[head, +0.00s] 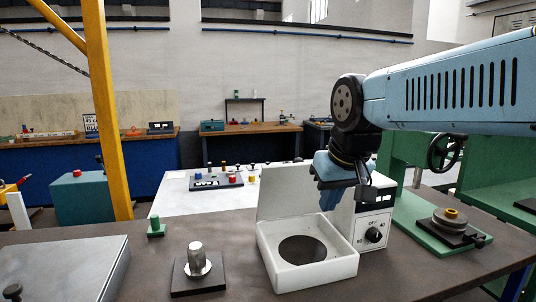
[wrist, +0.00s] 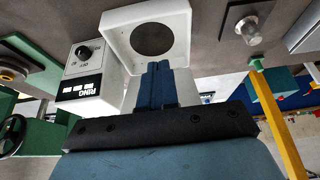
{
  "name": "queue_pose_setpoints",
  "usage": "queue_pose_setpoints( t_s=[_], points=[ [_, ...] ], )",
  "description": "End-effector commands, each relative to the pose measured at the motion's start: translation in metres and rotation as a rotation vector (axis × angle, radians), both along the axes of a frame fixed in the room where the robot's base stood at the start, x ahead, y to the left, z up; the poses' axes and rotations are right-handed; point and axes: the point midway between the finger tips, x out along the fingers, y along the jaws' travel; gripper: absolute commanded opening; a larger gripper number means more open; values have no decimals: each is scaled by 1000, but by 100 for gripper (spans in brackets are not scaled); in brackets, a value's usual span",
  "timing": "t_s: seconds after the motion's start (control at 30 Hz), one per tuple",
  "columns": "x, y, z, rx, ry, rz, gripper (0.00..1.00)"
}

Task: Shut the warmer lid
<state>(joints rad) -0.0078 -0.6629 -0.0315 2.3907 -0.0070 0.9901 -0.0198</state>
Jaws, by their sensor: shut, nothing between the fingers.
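The warmer is a white square box (head: 308,272) with a round dark opening in its top, on the brown bench. Its white lid (head: 284,190) stands up, open, along the back edge. The box (wrist: 112,36) also shows in the wrist view, upside down. My gripper (head: 328,205) is shut and empty, its blue fingers pointing down near the lid's right part. In the wrist view the fingertips (wrist: 158,66) overlap the box's back edge and hide part of the lid. I cannot tell whether they touch it.
A white control unit with a dial (head: 373,234) stands right of the warmer. A metal cylinder on a dark plate (head: 197,262) is to the left, with a grey slab (head: 70,268) beyond. A green machine (head: 425,220) is at right, and a yellow post (head: 106,110) rises at left.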

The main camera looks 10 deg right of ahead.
Motion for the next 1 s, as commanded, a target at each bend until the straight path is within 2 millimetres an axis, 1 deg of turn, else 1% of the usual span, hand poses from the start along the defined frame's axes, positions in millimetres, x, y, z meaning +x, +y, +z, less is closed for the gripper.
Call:
queue_pose_setpoints(
  t_s=[0.03, 0.2, 0.3, 0.5, 0.7, 0.9, 1.0],
  points=[
    [13, 0, 12, 1, 28, 1, 0],
    [54, 2, 49, 5, 134, 0, 0],
    [79, 4, 68, 6, 196, -2, 0],
    [130, 7, 99, 9, 321, -3, 0],
    [183, 12, 121, 9, 444, -3, 0],
    [235, 17, 133, 6, 568, -2, 0],
    [260, 20, 136, 4, 628, -1, 0]
  ],
)
